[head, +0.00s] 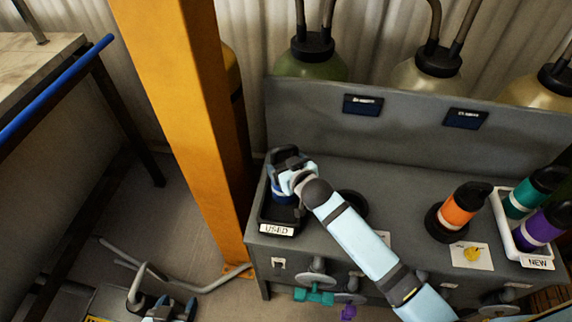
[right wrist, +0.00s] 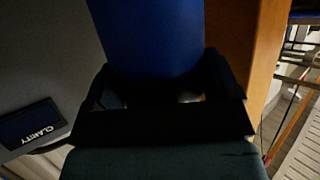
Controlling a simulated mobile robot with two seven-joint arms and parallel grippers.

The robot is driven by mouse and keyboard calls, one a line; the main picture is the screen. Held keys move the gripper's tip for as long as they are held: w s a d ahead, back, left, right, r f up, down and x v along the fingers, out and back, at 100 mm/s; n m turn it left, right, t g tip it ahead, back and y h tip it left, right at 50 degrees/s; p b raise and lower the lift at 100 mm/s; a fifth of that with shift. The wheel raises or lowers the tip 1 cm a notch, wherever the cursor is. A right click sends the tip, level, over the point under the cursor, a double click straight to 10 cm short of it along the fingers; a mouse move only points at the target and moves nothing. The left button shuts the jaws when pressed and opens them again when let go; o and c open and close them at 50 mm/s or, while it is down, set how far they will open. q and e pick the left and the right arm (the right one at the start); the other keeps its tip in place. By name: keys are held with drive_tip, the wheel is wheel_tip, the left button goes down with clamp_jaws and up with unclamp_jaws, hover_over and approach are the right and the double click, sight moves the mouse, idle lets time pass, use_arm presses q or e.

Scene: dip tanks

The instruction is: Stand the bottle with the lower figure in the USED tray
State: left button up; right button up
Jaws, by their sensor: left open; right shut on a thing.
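My right gripper (head: 288,170) is over the black USED tray (head: 265,213) at the left end of the grey bench. It is shut on a blue bottle (right wrist: 150,38), which fills the upper middle of the right wrist view. In the head view the gripper and wrist mostly hide the bottle, so I cannot tell if it touches the tray floor. Two small dark displays, left (head: 363,104) and right (head: 465,118), are on the back panel; their figures are too small to read. My left gripper (head: 170,307) is open and empty, low at the left, away from the bench.
An orange bottle (head: 461,206) stands at the right in a dark holder. The white NEW tray (head: 508,232) holds a teal bottle (head: 534,192) and a purple bottle (head: 543,226). An empty dark ring (head: 352,205) is beside my right wrist. An orange post (head: 180,110) rises left of the bench.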

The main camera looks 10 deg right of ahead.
drive_tip(key=o, duration=1.5)
drive_tip(key=shift+f, duration=0.1)
drive_tip(key=shift+o, duration=0.2)
drive_tip(key=v, duration=1.2)
drive_tip(key=s+d+f+g, duration=0.2)
drive_tip(key=s+d+f, duration=0.2)
drive_tip(key=s+f, duration=1)
drive_tip(key=shift+s+f+b, duration=0.35)
drive_tip(key=shift+s+b, duration=0.1)
drive_tip(key=shift+s, duration=0.8)
